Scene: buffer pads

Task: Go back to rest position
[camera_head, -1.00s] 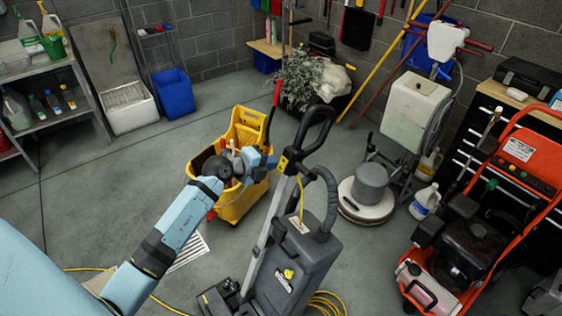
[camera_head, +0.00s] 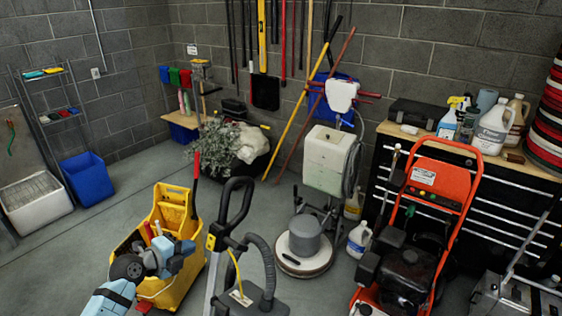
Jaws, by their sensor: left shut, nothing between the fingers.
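My left arm comes in from the bottom left. Its light-blue left gripper (camera_head: 184,251) shows in front of the yellow mop bucket (camera_head: 178,205) and hides part of it. The fingers are small in the picture and nothing shows held in them. Whether the gripper touches the bucket cannot be told. My right gripper is out of view. A floor buffer (camera_head: 305,243) with a round white base stands on the floor right of the middle. A stack of red, black and white pads (camera_head: 546,125) stands at the right edge on the workbench.
A grey upright machine (camera_head: 253,301) with a black handle stands close right of my left gripper. An orange pressure washer (camera_head: 425,215) and a black drawer cabinet (camera_head: 515,215) fill the right side. A blue bin (camera_head: 87,180) stands at the left. Open floor lies between bin and bucket.

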